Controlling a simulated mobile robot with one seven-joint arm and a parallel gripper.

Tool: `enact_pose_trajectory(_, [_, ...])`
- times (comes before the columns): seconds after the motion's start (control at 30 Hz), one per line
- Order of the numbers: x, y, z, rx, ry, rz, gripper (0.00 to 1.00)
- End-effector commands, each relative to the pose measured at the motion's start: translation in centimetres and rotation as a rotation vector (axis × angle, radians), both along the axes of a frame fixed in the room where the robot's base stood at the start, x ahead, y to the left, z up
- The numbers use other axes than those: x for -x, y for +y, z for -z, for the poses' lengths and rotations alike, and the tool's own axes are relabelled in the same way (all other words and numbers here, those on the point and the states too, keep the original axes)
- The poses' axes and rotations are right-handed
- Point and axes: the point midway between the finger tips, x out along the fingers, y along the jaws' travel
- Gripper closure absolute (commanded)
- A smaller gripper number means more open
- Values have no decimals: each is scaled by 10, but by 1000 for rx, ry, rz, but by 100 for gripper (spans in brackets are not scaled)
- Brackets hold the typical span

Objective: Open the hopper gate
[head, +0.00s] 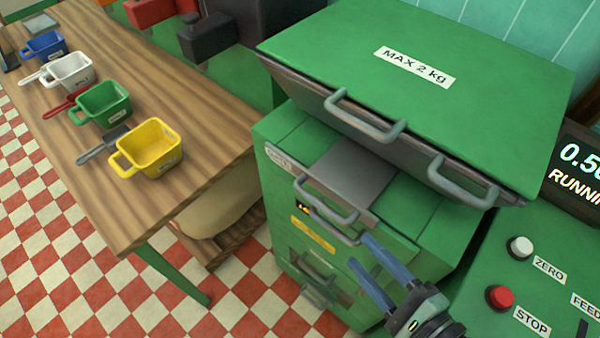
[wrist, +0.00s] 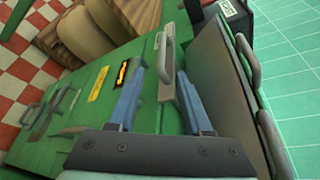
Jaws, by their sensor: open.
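The hopper is a green cabinet (head: 430,220) with a wide green lid marked "MAX 2 kg" (head: 480,75) above it. A grey sliding plate (head: 355,172) lies on its top, with a grey bar handle (head: 325,190) at the front edge. A second grey handle (head: 335,230) sits just below. I cannot tell which part is the gate. My gripper (head: 362,254) has blue fingers, open, with the tips close to the lower handle. In the wrist view a grey handle (wrist: 167,62) shows between the open fingers (wrist: 158,80); whether they touch it is unclear.
A wooden table (head: 190,95) at left holds yellow (head: 150,150), green (head: 100,105), white (head: 68,70) and blue (head: 45,46) cups. A control panel at right has a white ZERO button (head: 520,246) and red STOP button (head: 499,297). The display (head: 582,165) reads RUNNING.

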Motion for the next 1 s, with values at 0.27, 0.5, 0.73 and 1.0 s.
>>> enact_pose_trajectory(0.27, [-12, 10, 4, -28, 3, 2, 50])
enact_pose_trajectory(0.5, [-51, 39, 14, -26, 1, 1, 50])
enact_pose_trajectory(0.73, [-84, 62, 24, -23, 2, 3, 50])
enact_pose_trajectory(1.0, [-99, 73, 28, -22, 1, 5, 50])
